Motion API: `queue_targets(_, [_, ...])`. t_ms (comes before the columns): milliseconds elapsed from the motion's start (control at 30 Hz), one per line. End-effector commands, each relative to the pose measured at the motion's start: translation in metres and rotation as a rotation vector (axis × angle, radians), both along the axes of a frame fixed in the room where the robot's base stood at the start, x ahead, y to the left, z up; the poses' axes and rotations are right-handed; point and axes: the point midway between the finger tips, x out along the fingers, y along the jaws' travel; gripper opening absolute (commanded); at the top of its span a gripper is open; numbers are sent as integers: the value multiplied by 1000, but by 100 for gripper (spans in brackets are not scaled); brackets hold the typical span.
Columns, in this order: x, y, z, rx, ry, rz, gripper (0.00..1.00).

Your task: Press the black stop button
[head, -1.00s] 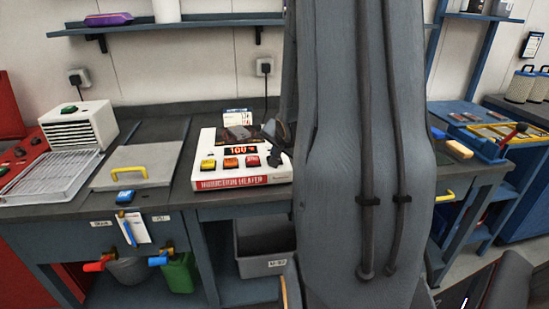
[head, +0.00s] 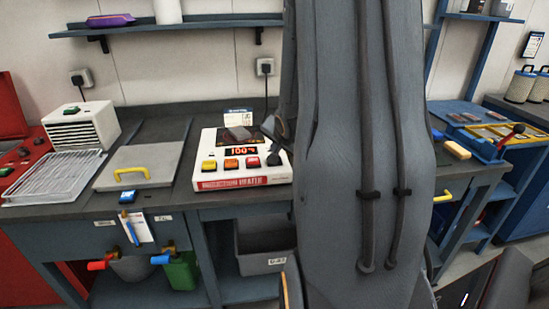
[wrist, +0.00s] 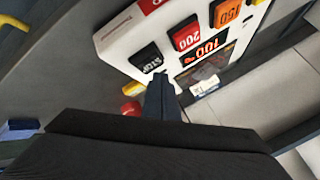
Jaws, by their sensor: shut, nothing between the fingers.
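The black stop button (wrist: 146,57) is at the end of the button row on the white heater (wrist: 120,40), beside the red "200" button (wrist: 185,35). In the head view the black button (head: 273,159) is at the right end of the row on the heater (head: 222,175). My gripper (wrist: 160,80) is shut and empty; its tips show just beside the black button in the wrist view. In the head view my gripper (head: 272,130) is above and behind that button, apart from it. My arm hides the heater's right surroundings.
Yellow (head: 209,166), orange (head: 231,163) and red (head: 252,162) buttons sit left of the black one, under a lit display (head: 241,150). A dark plate (head: 238,133) and a card (head: 238,117) are at the heater's back. A grey lid (head: 140,158) lies to the left.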

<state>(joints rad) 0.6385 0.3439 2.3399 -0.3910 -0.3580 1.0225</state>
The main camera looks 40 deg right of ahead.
Motion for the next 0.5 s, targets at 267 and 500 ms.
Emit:
queue_targets(267, [0, 0, 14, -1, -1, 1, 0])
queue_targets(500, [-1, 0, 35, -1, -1, 1, 0])
